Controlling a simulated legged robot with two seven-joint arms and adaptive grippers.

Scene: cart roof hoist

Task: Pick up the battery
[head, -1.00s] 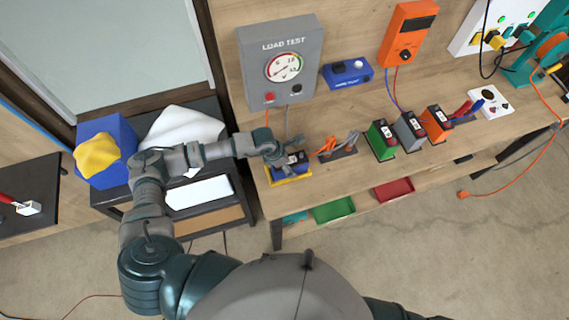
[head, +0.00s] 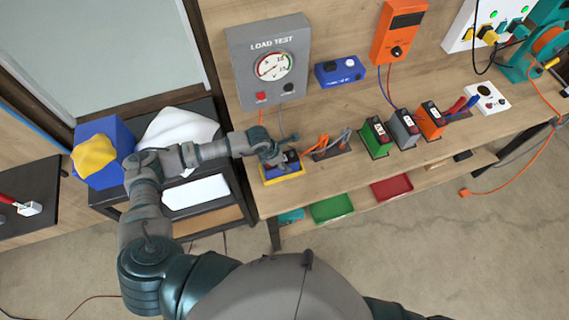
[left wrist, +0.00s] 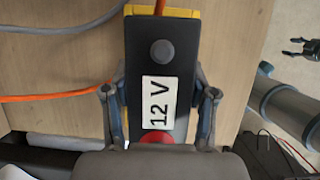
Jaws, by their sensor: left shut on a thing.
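In the left wrist view the battery's black top (left wrist: 161,90) shows a "12 V" label, a grey knob and a red one, with the fingers on both sides. I cannot tell whether the battery is clear of the base. My right gripper (left wrist: 298,48) shows small at the upper right there, its fingers apart.
The load tester (head: 272,75) stands behind the battery. Orange and grey clamps (head: 330,145) lie just right of it. Green (head: 376,137), grey (head: 402,128) and orange (head: 430,120) batteries stand further right. Bins, including a green one (head: 332,208), sit on the lower shelf.

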